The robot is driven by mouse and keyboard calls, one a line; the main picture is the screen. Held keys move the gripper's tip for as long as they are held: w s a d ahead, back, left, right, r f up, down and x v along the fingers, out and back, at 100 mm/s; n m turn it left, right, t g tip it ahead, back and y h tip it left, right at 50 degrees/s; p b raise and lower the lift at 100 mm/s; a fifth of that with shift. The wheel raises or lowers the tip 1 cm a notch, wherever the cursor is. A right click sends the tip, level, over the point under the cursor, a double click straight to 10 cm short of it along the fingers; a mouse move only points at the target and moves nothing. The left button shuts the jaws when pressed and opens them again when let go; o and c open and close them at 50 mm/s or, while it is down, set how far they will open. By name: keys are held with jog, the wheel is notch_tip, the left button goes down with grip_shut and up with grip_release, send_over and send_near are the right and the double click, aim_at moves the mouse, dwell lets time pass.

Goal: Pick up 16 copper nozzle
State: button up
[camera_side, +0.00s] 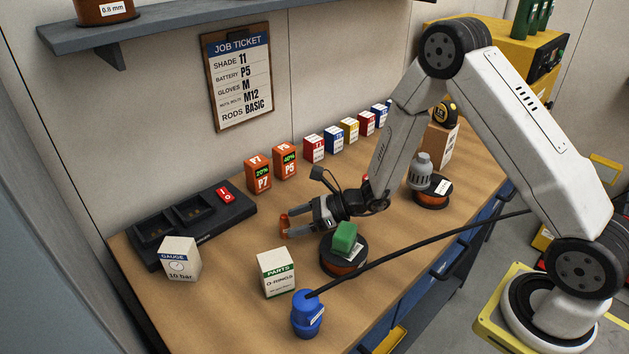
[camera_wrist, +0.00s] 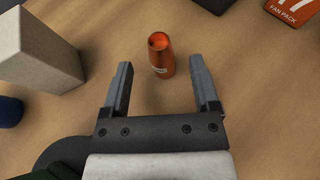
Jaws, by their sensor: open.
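My gripper (camera_wrist: 160,66) is open and empty. In the side view my gripper (camera_side: 297,222) is low over the middle of the bench, fingers pointing left. The nozzle (camera_side: 284,222) shows there as a small orange shape at the fingertips, partly hidden by them.
A parts box (camera_side: 275,273) and blue bottle-like object (camera_side: 306,318) stand in front of my gripper. A spool (camera_side: 344,262) with a green block (camera_side: 344,236) sits close by. A charger (camera_side: 190,228), gauge box (camera_side: 180,260) and orange P7 pack (camera_side: 258,175) stand left and behind.

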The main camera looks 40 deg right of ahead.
aim_at(278, 235)
jog(key=shift+x, duration=2.6)
jog(key=shift+w+d, duration=0.1)
grip_shut()
